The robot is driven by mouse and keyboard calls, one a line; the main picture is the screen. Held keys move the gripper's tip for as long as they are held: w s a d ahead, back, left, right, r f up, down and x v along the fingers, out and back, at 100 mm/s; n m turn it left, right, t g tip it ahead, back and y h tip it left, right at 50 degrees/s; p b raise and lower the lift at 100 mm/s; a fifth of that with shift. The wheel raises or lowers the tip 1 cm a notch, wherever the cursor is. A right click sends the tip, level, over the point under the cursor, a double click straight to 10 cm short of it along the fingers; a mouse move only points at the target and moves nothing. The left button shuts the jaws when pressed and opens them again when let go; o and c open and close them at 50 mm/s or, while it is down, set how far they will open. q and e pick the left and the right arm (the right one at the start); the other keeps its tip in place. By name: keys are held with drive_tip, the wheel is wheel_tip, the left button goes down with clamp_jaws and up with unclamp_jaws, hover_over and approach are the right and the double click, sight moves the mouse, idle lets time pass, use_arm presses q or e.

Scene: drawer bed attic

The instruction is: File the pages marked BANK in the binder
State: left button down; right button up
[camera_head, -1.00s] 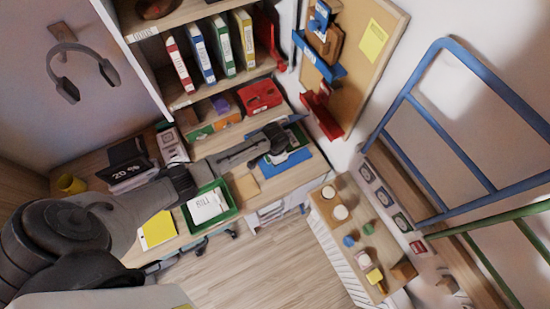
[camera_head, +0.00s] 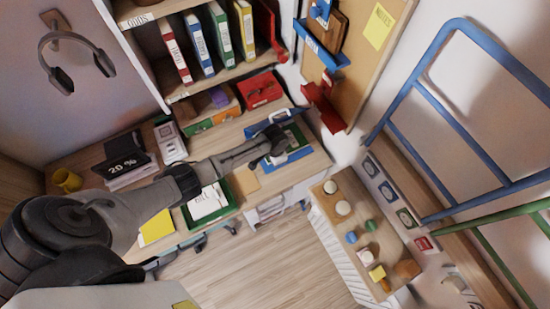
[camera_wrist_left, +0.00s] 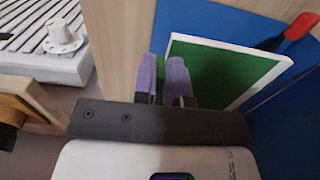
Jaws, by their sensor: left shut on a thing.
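My left gripper (camera_head: 270,146) is over the open blue binder (camera_head: 299,155) on the desk. In the left wrist view, its purple fingers (camera_wrist_left: 165,80) are shut on the edge of a green page (camera_wrist_left: 215,72) with a white border. That page stands out from the fingers in front of the blue binder (camera_wrist_left: 205,20). In the head view the page (camera_head: 292,133) is partly hidden by the gripper; I cannot read a mark on it. A green tray (camera_head: 228,208) holds white pages, the top one marked BILL (camera_head: 208,200). My right gripper is not in view.
A small table (camera_head: 350,225) with several objects stands to the right; floor between is clear.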

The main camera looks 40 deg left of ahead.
use_arm(q)
drive_tip(key=shift+w+a, duration=0.1)
idle(1.0)
drive_tip(key=shift+p, duration=0.55)
idle(0.7)
drive_tip(key=shift+p, duration=0.3)
drive_tip(key=shift+f, duration=0.2)
idle(0.4)
drive_tip(key=shift+f+b, duration=0.85)
drive_tip(key=shift+f, duration=0.15)
drive_tip(key=shift+f+b, duration=0.75)
drive_tip(key=shift+f, duration=0.35)
drive_tip(key=c, duration=1.1)
unclamp_jaws()
